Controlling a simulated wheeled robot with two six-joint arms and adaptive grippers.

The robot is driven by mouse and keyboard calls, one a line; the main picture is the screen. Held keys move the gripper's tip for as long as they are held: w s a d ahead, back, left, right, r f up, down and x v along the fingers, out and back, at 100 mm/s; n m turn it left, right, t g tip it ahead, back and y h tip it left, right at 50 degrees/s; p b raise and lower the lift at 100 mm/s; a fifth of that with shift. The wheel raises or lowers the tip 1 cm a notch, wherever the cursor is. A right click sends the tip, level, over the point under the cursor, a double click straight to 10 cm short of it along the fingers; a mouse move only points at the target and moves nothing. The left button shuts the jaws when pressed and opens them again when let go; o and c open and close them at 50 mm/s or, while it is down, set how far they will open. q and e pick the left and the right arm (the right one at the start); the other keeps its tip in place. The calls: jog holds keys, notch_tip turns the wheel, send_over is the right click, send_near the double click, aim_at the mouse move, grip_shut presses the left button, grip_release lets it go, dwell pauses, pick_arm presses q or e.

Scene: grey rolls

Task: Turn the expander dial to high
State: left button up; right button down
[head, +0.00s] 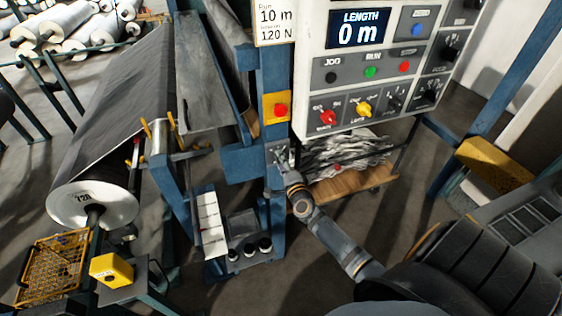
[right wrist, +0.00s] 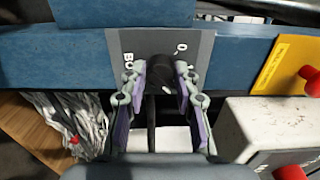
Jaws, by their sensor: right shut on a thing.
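A small black dial (right wrist: 159,70) sits on a grey plate (right wrist: 205,45) fixed to a blue beam. Part of the plate's lettering shows, a "BO" and a "0", but the gripper hides the rest. My right gripper (right wrist: 160,84) has its two fingers closed on the sides of the dial. In the head view my right gripper (head: 281,162) reaches up to the same grey plate (head: 272,146) on the blue post, and the dial is hidden there. I cannot read the dial's setting. My left gripper is not in view.
A control panel (head: 345,85) with a "0 m" length display, buttons and several knobs hangs above right. A red button on a yellow plate (head: 268,96) sits just above the gripper. A large roll (head: 92,208) stands at the left. Shredded strips (head: 345,158) lie beside the post.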

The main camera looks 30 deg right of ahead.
dwell(0.3)
jog(key=c, duration=1)
grip_release()
jog(key=shift+s, duration=0.1)
jog(key=v, duration=1.1)
jog(key=shift+s, duration=0.4)
jog(key=shift+f, duration=0.1)
